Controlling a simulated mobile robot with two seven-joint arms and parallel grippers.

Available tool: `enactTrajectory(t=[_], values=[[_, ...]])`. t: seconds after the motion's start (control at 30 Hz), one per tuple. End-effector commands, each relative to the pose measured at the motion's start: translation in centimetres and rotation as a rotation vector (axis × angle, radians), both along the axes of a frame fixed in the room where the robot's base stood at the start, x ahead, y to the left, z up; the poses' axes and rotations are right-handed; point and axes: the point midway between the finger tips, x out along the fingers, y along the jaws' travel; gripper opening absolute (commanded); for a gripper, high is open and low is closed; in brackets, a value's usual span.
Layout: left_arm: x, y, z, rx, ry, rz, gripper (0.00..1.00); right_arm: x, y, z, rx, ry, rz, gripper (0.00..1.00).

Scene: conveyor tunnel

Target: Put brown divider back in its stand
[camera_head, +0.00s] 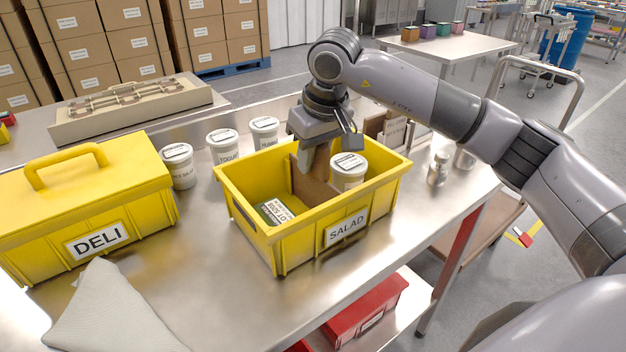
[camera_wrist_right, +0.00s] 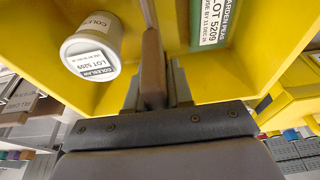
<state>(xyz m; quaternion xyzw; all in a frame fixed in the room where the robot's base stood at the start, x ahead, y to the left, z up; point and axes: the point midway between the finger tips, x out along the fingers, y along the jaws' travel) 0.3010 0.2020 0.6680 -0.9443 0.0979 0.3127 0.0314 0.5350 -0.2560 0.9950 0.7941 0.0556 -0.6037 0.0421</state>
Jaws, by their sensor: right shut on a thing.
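The brown divider (camera_head: 312,183) stands upright inside the open yellow SALAD bin (camera_head: 292,237), splitting it across. My right gripper (camera_head: 318,150) reaches down from above and is shut on the divider's upper edge. In the right wrist view the divider (camera_wrist_right: 152,60) sits between the gripper's fingers (camera_wrist_right: 152,95). What looks like the stand (camera_head: 392,130), with brown and white labelled panels, is behind the bin's right side, partly hidden by the bin and gripper. My left gripper is not in view.
A closed yellow DELI box (camera_head: 95,205), several white tubs (camera_head: 222,146) and a grey cloth (camera_head: 110,315) are left. Small metal shakers (camera_head: 438,168) stand right.

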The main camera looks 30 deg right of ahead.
Motion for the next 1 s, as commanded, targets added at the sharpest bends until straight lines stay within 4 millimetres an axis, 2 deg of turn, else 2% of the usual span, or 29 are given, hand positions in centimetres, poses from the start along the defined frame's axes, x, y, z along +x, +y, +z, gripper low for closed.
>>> enactTrajectory(t=[0.8, 1.0], values=[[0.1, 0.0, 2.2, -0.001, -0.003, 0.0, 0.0, 0.0, 0.0, 2.9, 0.0, -0.001, 0.0, 0.0], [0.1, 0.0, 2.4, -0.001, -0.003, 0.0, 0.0, 0.0, 0.0, 3.1, 0.0, 0.0, 0.0, 0.0]])
